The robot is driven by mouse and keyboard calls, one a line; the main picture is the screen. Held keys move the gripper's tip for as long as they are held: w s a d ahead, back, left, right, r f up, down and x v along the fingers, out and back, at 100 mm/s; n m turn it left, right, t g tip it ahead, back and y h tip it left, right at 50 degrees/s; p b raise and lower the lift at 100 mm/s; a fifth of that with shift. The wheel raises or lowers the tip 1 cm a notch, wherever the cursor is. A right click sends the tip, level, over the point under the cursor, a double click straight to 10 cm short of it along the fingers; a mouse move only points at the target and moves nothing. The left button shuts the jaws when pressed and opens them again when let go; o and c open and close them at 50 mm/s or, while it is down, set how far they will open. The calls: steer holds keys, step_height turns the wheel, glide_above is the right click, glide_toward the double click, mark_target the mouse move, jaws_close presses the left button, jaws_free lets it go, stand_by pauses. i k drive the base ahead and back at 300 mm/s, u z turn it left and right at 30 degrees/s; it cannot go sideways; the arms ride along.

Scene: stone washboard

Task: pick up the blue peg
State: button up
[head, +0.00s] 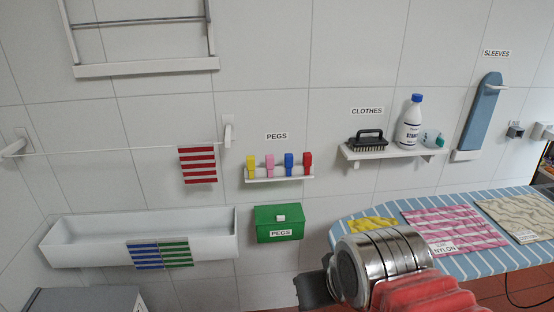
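The blue peg (289,165) stands upright on a small white wall shelf (282,179) under a "PEGS" label. It is between a pink peg (269,165) on its left and a red peg (307,163) on its right. A yellow peg (251,167) stands at the far left of the row. My arm shows at the bottom right as a metal cylinder with a red part. A dark piece at its left end sits below and right of the shelf, well apart from the pegs. My gripper's fingers cannot be made out.
A green box (279,223) labelled "PEGS" hangs below the shelf. A white trough (140,237) with striped cloths is at the left. A striped ironing board (470,262) is at the right. A shelf (390,153) holds a brush and a bottle. The wall around the pegs is clear.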

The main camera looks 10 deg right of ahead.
mark_target(289, 157)
steer(key=u, duration=0.55)
steer(key=i, duration=1.35)
steer(key=z, duration=0.15)
